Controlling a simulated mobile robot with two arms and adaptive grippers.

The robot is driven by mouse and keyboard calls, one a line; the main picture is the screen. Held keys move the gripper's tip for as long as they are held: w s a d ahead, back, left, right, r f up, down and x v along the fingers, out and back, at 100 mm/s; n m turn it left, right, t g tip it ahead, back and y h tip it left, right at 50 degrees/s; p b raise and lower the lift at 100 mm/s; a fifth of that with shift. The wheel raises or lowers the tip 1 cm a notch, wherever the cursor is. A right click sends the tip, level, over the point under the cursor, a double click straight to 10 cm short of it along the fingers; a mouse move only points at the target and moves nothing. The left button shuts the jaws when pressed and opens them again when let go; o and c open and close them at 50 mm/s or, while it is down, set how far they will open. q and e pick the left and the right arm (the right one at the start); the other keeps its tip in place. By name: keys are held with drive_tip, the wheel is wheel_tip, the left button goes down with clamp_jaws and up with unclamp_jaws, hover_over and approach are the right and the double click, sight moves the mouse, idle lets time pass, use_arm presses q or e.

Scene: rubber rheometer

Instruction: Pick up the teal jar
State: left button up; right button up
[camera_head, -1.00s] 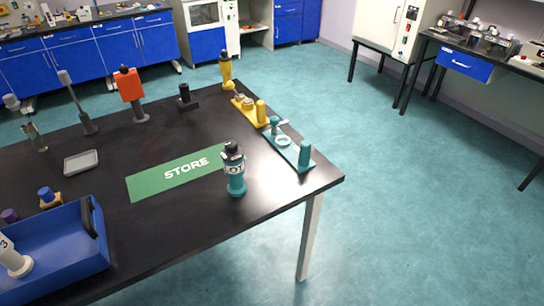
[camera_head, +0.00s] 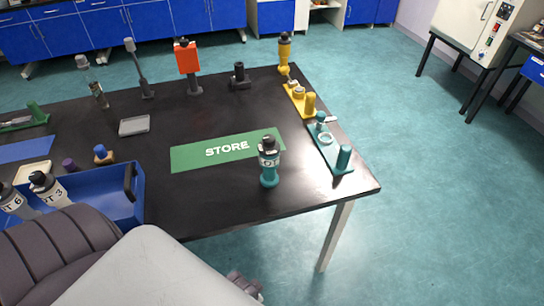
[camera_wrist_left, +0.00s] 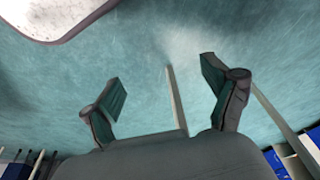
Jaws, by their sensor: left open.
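The teal jar (camera_head: 269,180) stands upright on the black table near its front right, at the front edge of the green STORE mat (camera_head: 195,158). It has a black cap and a white label band that I cannot fully read. In the left wrist view my left gripper (camera_wrist_left: 165,95) is open and empty, with teal floor and a pale table leg beyond its fingers. The jar does not show in the wrist view. My right gripper is not in view.
A teal stand (camera_head: 340,161) is right of the jar, with a yellow stand (camera_head: 298,98) behind it. A blue crate (camera_head: 112,196) holding white labelled jars (camera_head: 48,188) is at left. A grey tray (camera_head: 134,126) lies farther back.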

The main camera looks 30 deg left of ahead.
use_arm(q)
drive_tip(key=w+a+r+t+p, duration=0.1)
drive_tip(key=w+r, duration=0.1)
drive_tip(key=r, duration=0.7)
drive_tip(key=w+a+r+t+p, duration=0.1)
drive_tip(key=w+r+p, duration=0.1)
drive_tip(key=r, duration=0.8)
drive_tip(key=n+t+y, duration=0.1)
drive_tip(key=n+t, duration=0.2)
drive_tip(key=t, duration=0.5)
approach(264, 158)
drive_tip(key=p+x, duration=0.1)
drive_tip(key=x, duration=0.7)
drive_tip(key=shift+a+f, duration=0.1)
drive_tip(key=shift+a, duration=0.05)
drive_tip(key=shift+w+f+p, duration=0.2)
drive_tip(key=shift+w+p, duration=0.15)
drive_tip(key=shift+w, duration=0.05)
drive_tip(key=x, duration=0.4)
drive_tip(key=shift+w+f+p, duration=0.15)
drive_tip(key=shift+f+p, duration=0.25)
drive_tip(key=shift+c, duration=1.3)
drive_tip(key=c, duration=1.1)
